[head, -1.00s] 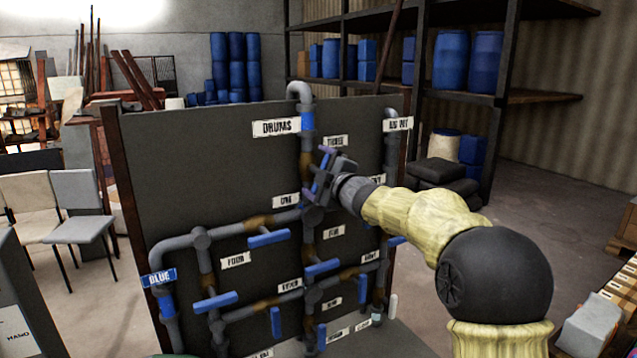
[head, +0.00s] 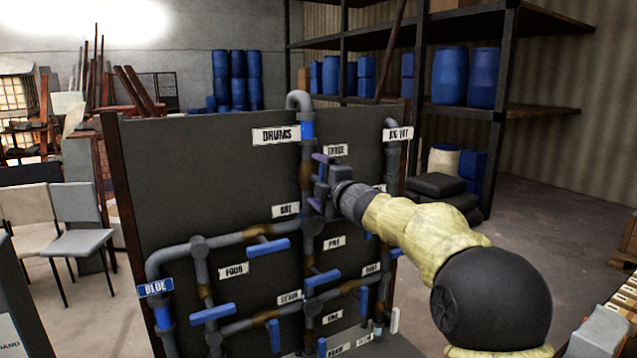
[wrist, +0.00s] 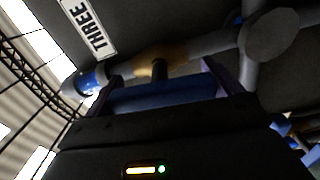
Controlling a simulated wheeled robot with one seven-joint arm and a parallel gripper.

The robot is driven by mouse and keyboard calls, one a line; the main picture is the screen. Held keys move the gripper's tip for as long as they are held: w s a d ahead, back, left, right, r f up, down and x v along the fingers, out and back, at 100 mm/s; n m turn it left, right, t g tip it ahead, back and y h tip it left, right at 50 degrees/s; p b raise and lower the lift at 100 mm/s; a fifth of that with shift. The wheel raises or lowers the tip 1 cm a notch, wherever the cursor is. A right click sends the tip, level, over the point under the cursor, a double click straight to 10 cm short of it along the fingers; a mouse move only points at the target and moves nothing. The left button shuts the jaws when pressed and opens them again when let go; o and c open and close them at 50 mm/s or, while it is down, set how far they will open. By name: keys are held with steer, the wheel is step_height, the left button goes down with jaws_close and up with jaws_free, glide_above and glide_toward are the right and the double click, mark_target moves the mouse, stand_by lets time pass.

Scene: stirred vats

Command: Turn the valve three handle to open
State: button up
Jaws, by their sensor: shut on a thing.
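The valve three handle is a blue bar (wrist: 165,94) in the wrist view. It lies between the two dark fingers of my gripper (wrist: 163,88), which is shut on it. The bar runs roughly along its grey pipe, at a slight angle, with a stem behind it at a brown pipe section (wrist: 160,56). The THREE label (wrist: 90,27) is beside the pipe. In the head view my gripper (head: 319,182) is at the upright pipe below the DRUMS label (head: 276,135) and hides most of the handle.
A dark panel (head: 210,180) carries grey pipes with several other blue handles, such as one below the ONE label (head: 268,250) and one near FOUR (head: 212,313). Chairs (head: 78,230) stand at the left. Shelves with blue drums (head: 466,77) stand behind. Open floor lies at the right.

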steer(key=o, duration=0.7)
steer(key=shift+s, duration=0.1)
steer(key=b+v, duration=0.3)
steer(key=v, duration=1.4)
steer(key=shift+b, duration=0.4)
steer(key=shift+s+d, duration=0.1)
steer(key=shift+d, duration=0.05)
